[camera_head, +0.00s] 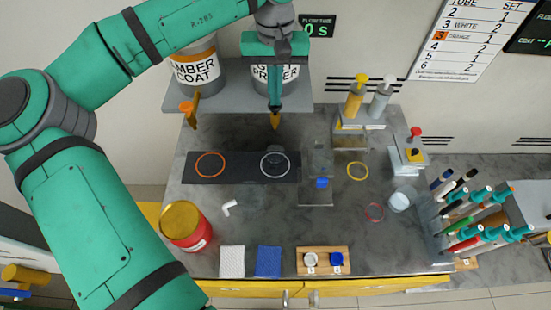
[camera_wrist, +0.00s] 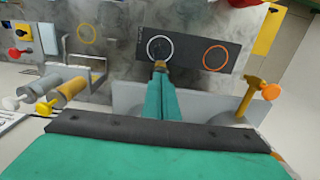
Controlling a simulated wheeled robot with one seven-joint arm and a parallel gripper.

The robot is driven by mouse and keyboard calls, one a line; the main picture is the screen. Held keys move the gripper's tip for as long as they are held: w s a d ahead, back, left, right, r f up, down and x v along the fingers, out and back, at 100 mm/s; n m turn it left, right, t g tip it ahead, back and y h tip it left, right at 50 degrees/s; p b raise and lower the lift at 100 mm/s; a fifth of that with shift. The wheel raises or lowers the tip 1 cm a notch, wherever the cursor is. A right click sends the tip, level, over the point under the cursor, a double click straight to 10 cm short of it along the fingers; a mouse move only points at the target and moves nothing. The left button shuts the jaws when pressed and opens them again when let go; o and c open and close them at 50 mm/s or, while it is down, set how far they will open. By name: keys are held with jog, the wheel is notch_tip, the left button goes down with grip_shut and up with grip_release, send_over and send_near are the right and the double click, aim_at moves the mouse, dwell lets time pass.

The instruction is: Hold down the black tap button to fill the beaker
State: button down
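My gripper (camera_head: 275,107) points down in front of the grey primer container (camera_head: 287,76). Its two fingers lie together, with nothing seen between them. The tips are right at the brass tap (camera_head: 275,121) below that container; the wrist view shows the same tap (camera_wrist: 160,65) just past my fingertips. I see no black button on this tap; my fingers cover its top, and I cannot tell if they touch or press it. Below the tap, a pale round outline, perhaps the clear beaker (camera_head: 275,163), stands in the white ring on the black mat (camera_head: 240,177). No liquid is clearly visible.
The amber coat container (camera_head: 196,72) with an orange-buttoned tap (camera_head: 187,107) is to the left on the same shelf. A flow time display (camera_head: 317,26) hangs behind. A clear cup (camera_head: 401,200), red can (camera_head: 187,227) and rod rack (camera_head: 490,220) stand around the counter.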

jog(key=shift+f, duration=0.8)
dwell(1.8)
jog(key=shift+r, duration=3.55)
jog(key=shift+d, duration=0.1)
